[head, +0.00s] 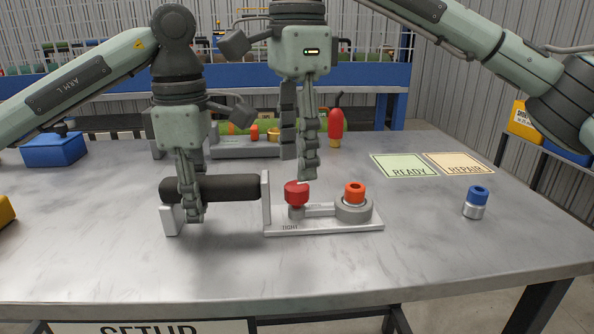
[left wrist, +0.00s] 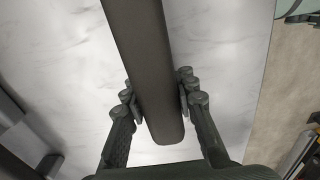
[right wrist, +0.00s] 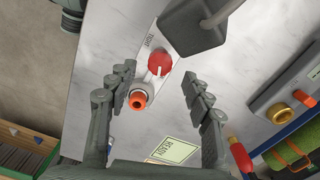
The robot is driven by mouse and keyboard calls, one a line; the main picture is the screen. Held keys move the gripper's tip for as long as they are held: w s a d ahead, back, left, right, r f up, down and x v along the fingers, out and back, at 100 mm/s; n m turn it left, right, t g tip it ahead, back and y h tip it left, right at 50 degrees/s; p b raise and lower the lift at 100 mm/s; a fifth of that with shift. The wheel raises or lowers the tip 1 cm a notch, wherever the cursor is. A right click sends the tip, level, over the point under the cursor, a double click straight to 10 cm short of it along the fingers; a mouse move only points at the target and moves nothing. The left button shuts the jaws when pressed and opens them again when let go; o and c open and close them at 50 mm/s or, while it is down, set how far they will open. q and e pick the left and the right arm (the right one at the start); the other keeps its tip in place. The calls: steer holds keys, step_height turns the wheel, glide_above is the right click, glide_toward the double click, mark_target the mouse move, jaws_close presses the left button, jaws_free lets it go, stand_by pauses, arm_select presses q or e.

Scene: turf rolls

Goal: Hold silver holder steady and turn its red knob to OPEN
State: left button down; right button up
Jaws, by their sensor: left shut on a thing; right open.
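The silver holder (head: 335,227) lies on the table, with a dark cylindrical handle (head: 230,188) running left from its upright plate. A red knob (head: 296,190) stands on the holder's base near a label reading TIGHT. An orange-red ring-topped piece (head: 354,192) sits in a round seat to its right. My left gripper (head: 193,214) is shut around the handle, which also shows between its fingers in the left wrist view (left wrist: 150,70). My right gripper (head: 309,174) is open and empty, above and slightly right of the knob. The right wrist view shows the knob (right wrist: 159,63) with a pale line on top.
A blue-capped silver cylinder (head: 475,204) stands at the right. READY (head: 405,165) and REPAIR (head: 459,164) cards lie behind it. A red bottle-shaped object (head: 336,125) and another silver fixture (head: 240,152) stand at the back. The front table strip is clear.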

mark_target(297, 185)
step_height(297, 185, up, 8)
stand_by(0.5)
arm_select(q)
steer(key=c, duration=1.1)
jaws_free()
steer(key=shift+c, duration=0.2)
